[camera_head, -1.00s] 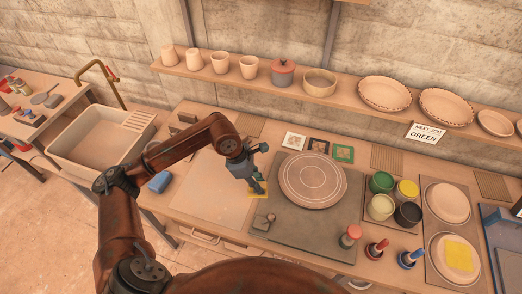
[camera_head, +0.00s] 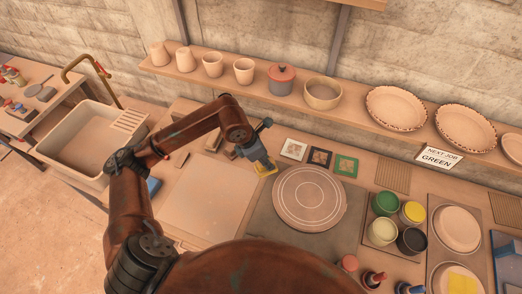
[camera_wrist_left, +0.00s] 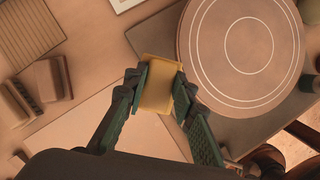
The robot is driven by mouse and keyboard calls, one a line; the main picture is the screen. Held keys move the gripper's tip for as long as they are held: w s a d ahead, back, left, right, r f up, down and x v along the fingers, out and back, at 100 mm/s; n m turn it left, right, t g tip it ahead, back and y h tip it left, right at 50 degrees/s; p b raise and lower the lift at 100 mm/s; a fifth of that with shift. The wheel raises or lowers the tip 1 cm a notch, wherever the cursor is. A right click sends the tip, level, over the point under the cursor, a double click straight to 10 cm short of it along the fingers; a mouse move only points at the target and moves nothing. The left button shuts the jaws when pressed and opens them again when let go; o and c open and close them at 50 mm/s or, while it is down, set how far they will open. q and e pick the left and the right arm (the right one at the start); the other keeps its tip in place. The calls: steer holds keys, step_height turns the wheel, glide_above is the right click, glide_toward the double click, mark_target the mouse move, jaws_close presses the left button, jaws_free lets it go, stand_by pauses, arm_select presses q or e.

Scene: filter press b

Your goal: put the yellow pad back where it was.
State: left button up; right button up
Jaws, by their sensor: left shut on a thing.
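My left gripper (camera_head: 264,166) is shut on a yellow pad (camera_head: 266,171), beside the back left rim of the round wheel (camera_head: 310,199) with white rings. In the left wrist view the pad (camera_wrist_left: 156,84) sits between the two green fingers of the gripper (camera_wrist_left: 155,90), partly hidden at its sides by them. It appears held above the worktop, but the exact gap cannot be told. Another yellow square (camera_head: 463,281) lies on a round plate at the lower right, cut by the picture edge. My right gripper is not in view.
Three framed tiles, with the white one (camera_head: 293,149) nearest the gripper, lie behind the wheel. Glaze pots, one being green (camera_head: 386,203), stand to the right. A pale board (camera_head: 212,200) is clear on the left. A shelf (camera_head: 200,82) of pottery hangs behind.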

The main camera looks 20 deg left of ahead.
arm_select(q)
steer(key=w+a+f, duration=0.2)
steer(key=w+f, duration=0.1)
steer(key=w+a+f, duration=0.3)
steer(key=w+a+f+p, duration=0.1)
steer(key=w+a+f, duration=0.2)
steer(key=w, duration=0.1)
steer(key=shift+a, duration=0.2)
steer(key=shift+w+f, duration=0.15)
steer(key=shift+f, duration=0.05)
step_height(320, 180, down, 3)
steer(key=shift+a+p, duration=0.15)
steer(key=shift+p, duration=0.25)
steer(key=shift+f, duration=0.2)
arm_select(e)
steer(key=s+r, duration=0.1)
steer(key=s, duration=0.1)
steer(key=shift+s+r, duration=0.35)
arm_select(q)
steer(key=shift+f, duration=0.1)
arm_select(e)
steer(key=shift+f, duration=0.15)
